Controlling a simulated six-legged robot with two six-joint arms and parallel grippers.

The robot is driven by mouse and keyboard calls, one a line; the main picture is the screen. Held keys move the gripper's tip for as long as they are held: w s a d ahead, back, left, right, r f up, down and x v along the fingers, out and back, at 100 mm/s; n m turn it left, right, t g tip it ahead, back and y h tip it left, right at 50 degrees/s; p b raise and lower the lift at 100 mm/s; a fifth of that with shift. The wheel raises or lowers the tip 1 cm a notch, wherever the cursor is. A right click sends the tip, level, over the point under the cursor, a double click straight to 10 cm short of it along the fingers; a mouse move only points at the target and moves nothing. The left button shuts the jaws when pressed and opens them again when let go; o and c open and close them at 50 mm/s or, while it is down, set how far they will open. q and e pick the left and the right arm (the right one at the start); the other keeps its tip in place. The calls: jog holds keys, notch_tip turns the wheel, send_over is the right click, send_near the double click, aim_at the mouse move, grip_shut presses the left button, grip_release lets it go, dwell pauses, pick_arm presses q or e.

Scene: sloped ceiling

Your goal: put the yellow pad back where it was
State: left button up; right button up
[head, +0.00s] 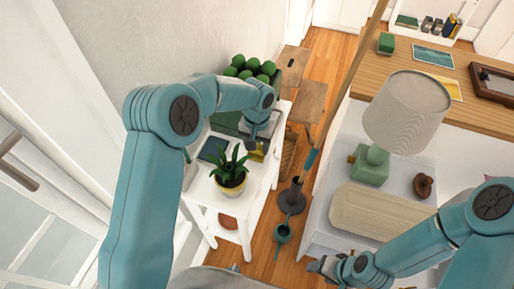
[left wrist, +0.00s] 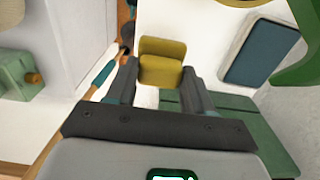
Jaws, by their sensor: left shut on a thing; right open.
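The yellow pad (head: 257,153) is mostly hidden under my left gripper (head: 256,146) in the head view, above the right side of a white table (head: 262,188). In the left wrist view the yellow pad (left wrist: 162,62) shows as a small block between the fingertips of my left gripper (left wrist: 160,80), which is shut on it. I cannot tell whether the pad touches the table. My right gripper (head: 318,265) is open and empty at the lower middle of the head view, far from the pad.
On the table are a potted plant (head: 230,176), a dark blue flat item (head: 213,149) and a green item (head: 227,122). Green balls (head: 252,68) stand behind. A lamp (head: 404,115) stands on the right. Wooden floor (head: 263,238) lies between the furniture.

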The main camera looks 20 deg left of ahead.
pick_arm(q)
notch_tip(320, 180, down, 3)
jog(key=shift+w+r, duration=0.15)
jog(key=o, duration=1)
notch_tip(320, 180, up, 12)
jog(key=shift+r+b, duration=0.1)
jog(key=shift+b, duration=0.35)
